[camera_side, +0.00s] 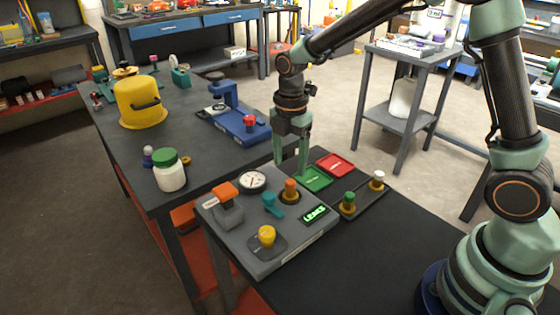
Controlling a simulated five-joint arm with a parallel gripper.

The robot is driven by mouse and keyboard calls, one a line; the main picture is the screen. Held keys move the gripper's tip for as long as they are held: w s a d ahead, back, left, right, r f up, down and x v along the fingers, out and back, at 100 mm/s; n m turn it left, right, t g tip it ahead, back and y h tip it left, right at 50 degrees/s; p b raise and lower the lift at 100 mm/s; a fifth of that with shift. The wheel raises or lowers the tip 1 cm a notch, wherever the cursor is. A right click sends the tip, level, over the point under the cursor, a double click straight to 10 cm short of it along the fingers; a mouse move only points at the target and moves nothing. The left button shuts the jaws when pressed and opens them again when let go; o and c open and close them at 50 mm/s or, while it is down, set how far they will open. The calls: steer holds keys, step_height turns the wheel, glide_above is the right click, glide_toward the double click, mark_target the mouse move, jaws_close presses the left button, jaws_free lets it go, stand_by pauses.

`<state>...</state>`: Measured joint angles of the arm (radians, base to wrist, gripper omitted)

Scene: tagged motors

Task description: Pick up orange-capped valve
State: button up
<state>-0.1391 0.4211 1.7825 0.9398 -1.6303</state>
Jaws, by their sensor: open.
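The orange-capped valve (290,188) stands upright in a dark round socket on the grey panel box (258,267). My gripper (291,166) points down just above and behind it in the side view. Its two fingers are apart and nothing shows between them. Whether the fingertips reach down around the cap cannot be told from this angle. A green-capped valve (348,202) and a white-capped valve (377,180) stand in a dark rack (362,204) to the right. A yellow-capped valve (267,236) sits on the panel's near part.
The panel also bears a teal lever (272,204), a dial gauge (252,180), an orange-topped switch (226,198) and a lit green display (315,214). Green (315,179) and red (336,164) trays lie behind. A white jar (170,174) stands left. The black tabletop (400,240) is clear at right.

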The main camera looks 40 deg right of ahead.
mark_target(291, 181)
steer(key=shift+d+f, duration=0.2)
steer(key=shift+f, duration=3.3)
steer(key=shift+c, duration=0.3)
jaws_close()
